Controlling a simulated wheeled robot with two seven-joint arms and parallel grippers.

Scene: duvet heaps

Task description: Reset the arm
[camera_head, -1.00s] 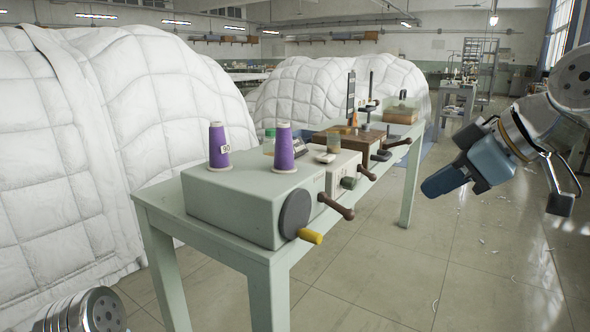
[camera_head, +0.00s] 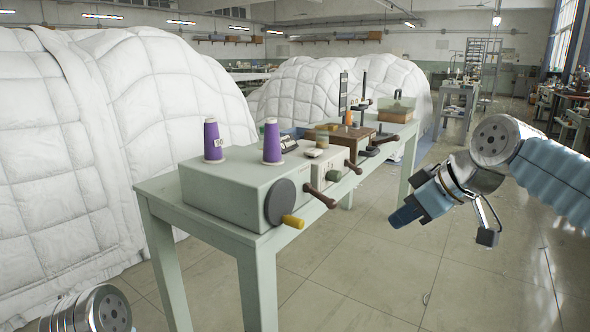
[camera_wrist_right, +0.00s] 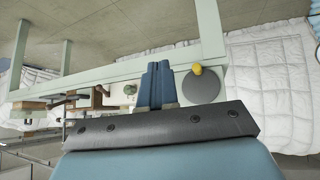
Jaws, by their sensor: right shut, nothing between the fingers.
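My right arm comes in from the right in the head view. Its blue right gripper (camera_head: 404,214) points down and left over the open floor, to the right of the table. In the right wrist view the two blue fingers (camera_wrist_right: 158,84) are together, with nothing between them. They are clear of the table and the machine. At the lower left of the head view a metal joint (camera_head: 104,310) of mine shows, but my left gripper does not.
A pale green table (camera_head: 158,208) carries a grey-green machine (camera_head: 225,195) with a yellow-tipped handle (camera_head: 293,222) and two purple thread cones (camera_head: 212,141). White duvet heaps (camera_head: 60,170) stand behind it.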

